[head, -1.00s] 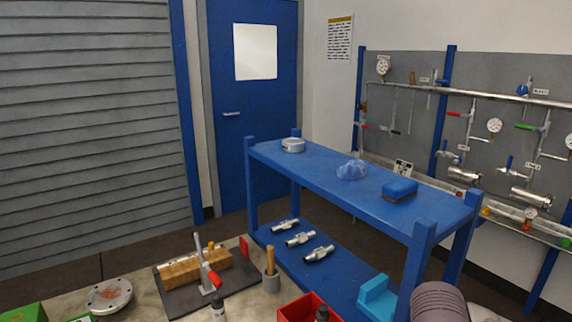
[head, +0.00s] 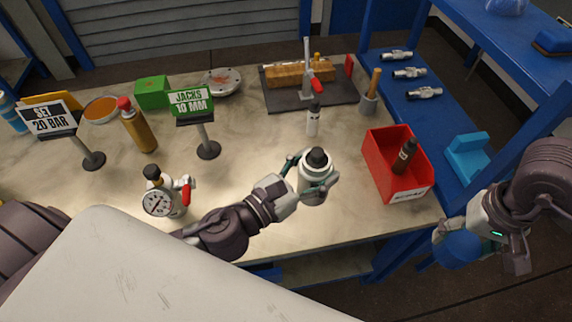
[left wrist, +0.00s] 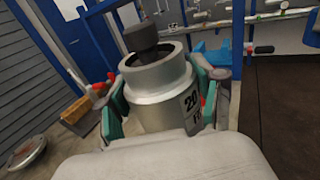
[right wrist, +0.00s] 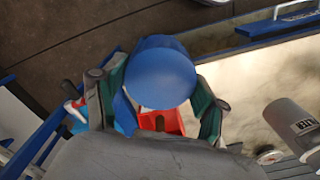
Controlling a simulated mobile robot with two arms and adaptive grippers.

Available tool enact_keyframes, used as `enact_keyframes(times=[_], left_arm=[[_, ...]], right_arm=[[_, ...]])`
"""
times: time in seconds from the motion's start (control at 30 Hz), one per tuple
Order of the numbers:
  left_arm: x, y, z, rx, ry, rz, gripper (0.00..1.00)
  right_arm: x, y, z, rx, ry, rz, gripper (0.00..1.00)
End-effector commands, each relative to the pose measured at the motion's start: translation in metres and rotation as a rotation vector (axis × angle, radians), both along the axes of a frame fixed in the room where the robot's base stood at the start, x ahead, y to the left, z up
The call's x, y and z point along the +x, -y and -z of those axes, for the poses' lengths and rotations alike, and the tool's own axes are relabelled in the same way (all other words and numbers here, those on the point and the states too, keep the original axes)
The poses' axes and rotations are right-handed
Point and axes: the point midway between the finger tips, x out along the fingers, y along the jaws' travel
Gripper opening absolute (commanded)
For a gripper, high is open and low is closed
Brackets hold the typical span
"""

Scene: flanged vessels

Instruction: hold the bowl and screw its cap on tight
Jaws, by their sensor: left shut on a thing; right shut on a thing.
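The bowl (head: 315,187) is a silver-white open-topped cylinder with a dark round piece standing up from its mouth. My left gripper (head: 311,172) is shut around its sides and holds it roughly upright over the front part of the bench. In the left wrist view the bowl (left wrist: 160,103) shows a dark number label on its right side. The blue domed cap (head: 459,249) is in my right gripper (head: 470,238), which is shut on it off the bench's right edge. The cap (right wrist: 160,73) fills the middle of the right wrist view. Cap and bowl are well apart.
A red bin (head: 385,190) with a dark bottle stands between the two grippers. A clamp board (head: 330,95) lies at the back. A blue shelf (head: 480,30) stands at right.

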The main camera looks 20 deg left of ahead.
Motion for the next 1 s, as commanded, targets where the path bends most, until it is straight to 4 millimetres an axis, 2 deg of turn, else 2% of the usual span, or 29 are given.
enact_keyframes(times=[0.2,0.4,0.87,1.0], left_arm=[[0.014,0.030,-0.005,0.002,0.008,0.150,0.00],[0.019,0.044,-0.005,0.000,0.005,0.217,0.00],[0.020,0.046,-0.003,0.000,-0.001,0.231,0.00],[0.020,0.046,-0.004,0.000,0.000,0.231,0.00]], right_arm=[[0.000,0.000,0.000,0.000,0.000,0.000,0.43],[0.000,0.000,0.000,0.000,0.000,0.000,0.43],[0.001,-0.001,0.000,0.000,0.000,0.002,0.43],[0.012,-0.013,-0.004,0.002,0.002,0.034,0.43]])
